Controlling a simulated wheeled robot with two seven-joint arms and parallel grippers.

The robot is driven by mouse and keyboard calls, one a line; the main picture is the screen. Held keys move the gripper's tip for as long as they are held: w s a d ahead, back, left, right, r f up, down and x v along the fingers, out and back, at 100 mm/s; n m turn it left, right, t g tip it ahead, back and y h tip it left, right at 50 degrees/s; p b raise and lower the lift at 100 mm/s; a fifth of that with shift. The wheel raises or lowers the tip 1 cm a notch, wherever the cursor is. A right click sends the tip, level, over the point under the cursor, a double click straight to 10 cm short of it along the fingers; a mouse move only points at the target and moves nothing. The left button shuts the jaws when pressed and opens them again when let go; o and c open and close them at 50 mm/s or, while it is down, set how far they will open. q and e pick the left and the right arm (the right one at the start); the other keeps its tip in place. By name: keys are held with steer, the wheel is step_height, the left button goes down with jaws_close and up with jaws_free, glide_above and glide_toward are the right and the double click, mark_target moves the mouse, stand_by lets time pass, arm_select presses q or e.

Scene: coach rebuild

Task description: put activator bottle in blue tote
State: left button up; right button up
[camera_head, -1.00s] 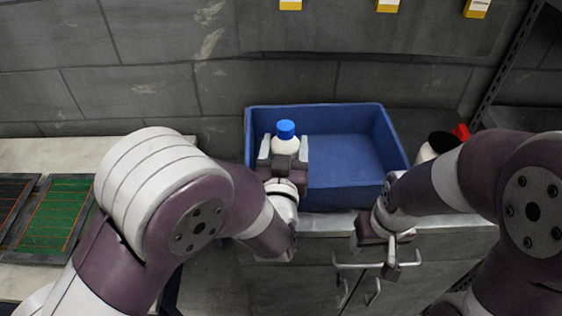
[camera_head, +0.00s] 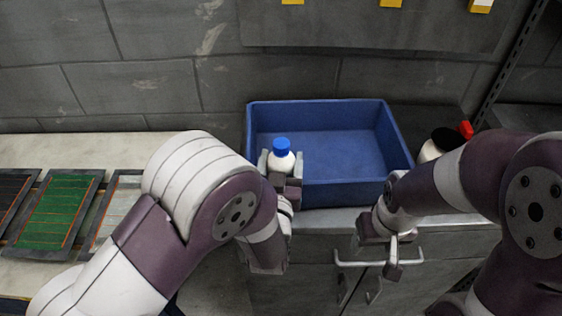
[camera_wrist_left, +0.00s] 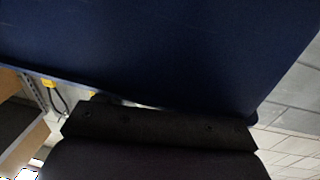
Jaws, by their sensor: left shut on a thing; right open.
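The activator bottle (camera_head: 281,160) is white with a blue cap and stands roughly upright in the head view. My left gripper (camera_head: 281,169) is shut on it, one finger on each side. The blue tote (camera_head: 350,194) is an open box. The bottle and gripper overlap its front left corner; I cannot tell whether the bottle is inside, above or just before the wall. In the left wrist view the tote's blue surface (camera_wrist_left: 170,50) fills the top, and the bottle is not visible. My right gripper (camera_head: 387,252) is open and empty in front of the tote's right side.
The tote stands on a grey cabinet with handles (camera_head: 375,262). A white container with a black top and a red part (camera_head: 430,153) is right of the tote. Framed panels, one green (camera_head: 57,213), lie on the left bench. A wall is behind.

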arm_select(q)
steer(key=shift+f, duration=0.1)
steer(key=o, duration=1.3)
steer(key=shift+s+f, duration=0.1)
steer(key=shift+r+p, duration=0.6)
steer(key=shift+p, duration=0.1)
steer(key=shift+s+f, duration=0.1)
steer(key=shift+s, duration=0.25)
steer(key=s, duration=0.3)
steer(key=s+a+b, duration=0.1)
steer(key=s, duration=0.7)
steer(key=shift+s+a+b, duration=0.1)
steer(key=shift+a+b, duration=0.05)
steer(key=shift+b, duration=0.25)
